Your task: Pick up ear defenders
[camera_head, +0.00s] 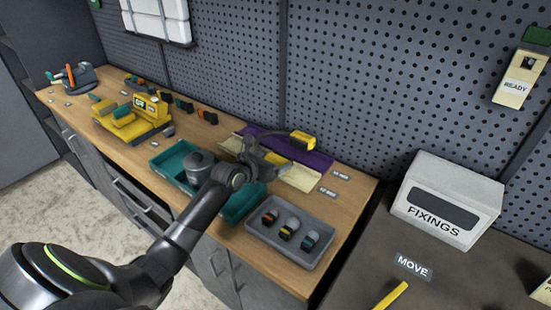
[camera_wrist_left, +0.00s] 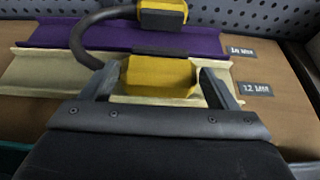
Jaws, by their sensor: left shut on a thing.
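The ear defenders (camera_head: 302,139) are yellow cups joined by a dark curved headband. They are over the purple tray (camera_head: 260,138) and the cream tray (camera_head: 300,178) on the bench. In the left wrist view the far cup of the ear defenders (camera_wrist_left: 163,12) is at the top, and the headband curves round on the left. My left gripper (camera_head: 262,158) is shut on the near yellow cup, with one finger on each side of it in the left wrist view (camera_wrist_left: 158,84). My right gripper is out of view.
A grey tray (camera_head: 262,232) with several small dark items stands at the bench's front right. A teal tray (camera_head: 236,208) lies partly under my left arm. Yellow equipment (camera_head: 128,118) stands further left. A pegboard (camera_head: 350,70) rises behind. A FIXINGS box (camera_head: 480,178) is at right.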

